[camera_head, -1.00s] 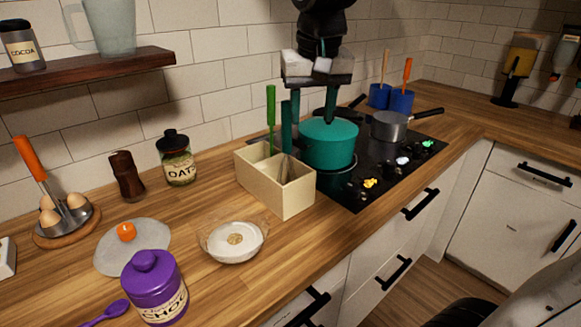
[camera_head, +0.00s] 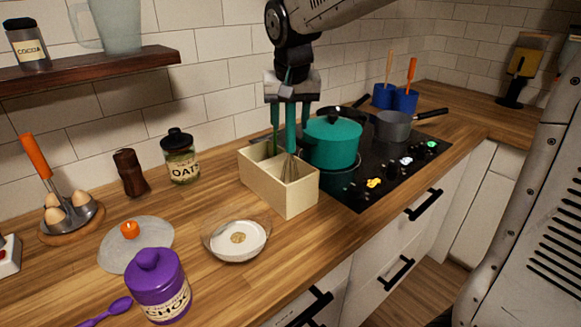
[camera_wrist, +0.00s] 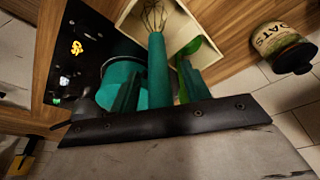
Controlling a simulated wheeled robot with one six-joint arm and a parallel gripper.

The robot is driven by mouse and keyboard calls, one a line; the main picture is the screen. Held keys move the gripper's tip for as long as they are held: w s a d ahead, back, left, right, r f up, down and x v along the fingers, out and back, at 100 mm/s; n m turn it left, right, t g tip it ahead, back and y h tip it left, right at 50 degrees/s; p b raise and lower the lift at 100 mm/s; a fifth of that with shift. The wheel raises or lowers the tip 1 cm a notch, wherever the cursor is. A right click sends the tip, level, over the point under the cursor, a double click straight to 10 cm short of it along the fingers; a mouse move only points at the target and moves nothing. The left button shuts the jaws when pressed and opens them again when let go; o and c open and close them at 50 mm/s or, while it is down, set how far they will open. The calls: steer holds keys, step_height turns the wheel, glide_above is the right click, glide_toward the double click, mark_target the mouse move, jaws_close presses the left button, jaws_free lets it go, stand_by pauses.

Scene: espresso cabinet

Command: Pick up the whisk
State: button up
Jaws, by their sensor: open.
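The whisk has a teal handle (camera_wrist: 157,75) and a wire head (camera_head: 289,168). It stands head down in the right compartment of a cream divided box (camera_head: 285,199). Its wire head also shows in the wrist view (camera_wrist: 153,16). My gripper (camera_head: 290,128) is open above the box, its teal fingers pointing down. In the wrist view the whisk handle stands between the two fingers of my gripper (camera_wrist: 158,88). I cannot tell whether either finger touches it. A green-handled utensil (camera_wrist: 189,55) stands in the other compartment, close to one finger.
A glass bowl (camera_head: 236,241) and an oats jar (camera_head: 181,159) are left of the box. Open counter lies in front.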

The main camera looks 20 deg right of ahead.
jaws_close()
